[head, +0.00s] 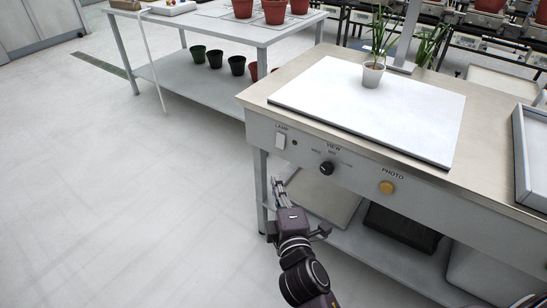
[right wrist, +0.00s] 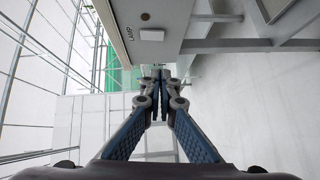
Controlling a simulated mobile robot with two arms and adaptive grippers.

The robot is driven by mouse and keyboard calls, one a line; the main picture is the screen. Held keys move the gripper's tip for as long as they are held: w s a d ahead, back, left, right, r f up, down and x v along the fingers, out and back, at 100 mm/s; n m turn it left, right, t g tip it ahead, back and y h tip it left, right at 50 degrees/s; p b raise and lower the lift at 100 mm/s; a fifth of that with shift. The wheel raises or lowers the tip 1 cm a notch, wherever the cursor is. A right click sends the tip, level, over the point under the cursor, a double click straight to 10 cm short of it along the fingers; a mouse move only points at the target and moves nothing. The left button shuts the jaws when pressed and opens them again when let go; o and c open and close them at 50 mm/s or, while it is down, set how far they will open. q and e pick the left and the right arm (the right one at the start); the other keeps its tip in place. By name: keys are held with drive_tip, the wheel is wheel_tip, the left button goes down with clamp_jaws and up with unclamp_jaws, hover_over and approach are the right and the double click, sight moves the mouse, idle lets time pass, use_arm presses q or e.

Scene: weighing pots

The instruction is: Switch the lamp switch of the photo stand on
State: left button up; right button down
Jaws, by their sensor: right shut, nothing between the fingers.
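The photo stand (head: 335,165) has a grey front panel with a white lamp switch (head: 281,141) at its left end, under the label LAMP. The switch also shows in the right wrist view (right wrist: 152,35), above the fingertips. Whether its rocker is pressed in is too small to tell. My right gripper (head: 278,186) is shut and empty, below the switch and apart from it. In the right wrist view its fingertips (right wrist: 160,74) meet in the middle. My left gripper is not in view.
A dark small round indicator (head: 294,143) sits beside the switch. A black VIEW knob (head: 326,168) and a yellow PHOTO button (head: 387,187) are further right. A potted plant (head: 373,75) stands on the white board (head: 330,105). The floor to the left is clear.

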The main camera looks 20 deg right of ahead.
drive_tip(key=shift+w, duration=0.1)
drive_tip(key=b, duration=0.2)
approach(276, 145)
drive_tip(key=w+a, duration=0.3)
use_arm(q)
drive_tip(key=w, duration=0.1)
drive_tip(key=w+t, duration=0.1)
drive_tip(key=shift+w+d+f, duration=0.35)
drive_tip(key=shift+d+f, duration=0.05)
use_arm(e)
drive_tip(key=w+d, duration=0.2)
drive_tip(key=d, duration=0.1)
drive_tip(key=shift+w+d+f, duration=0.3)
drive_tip(key=shift+w+f, duration=0.05)
drive_tip(key=shift+w, duration=0.05)
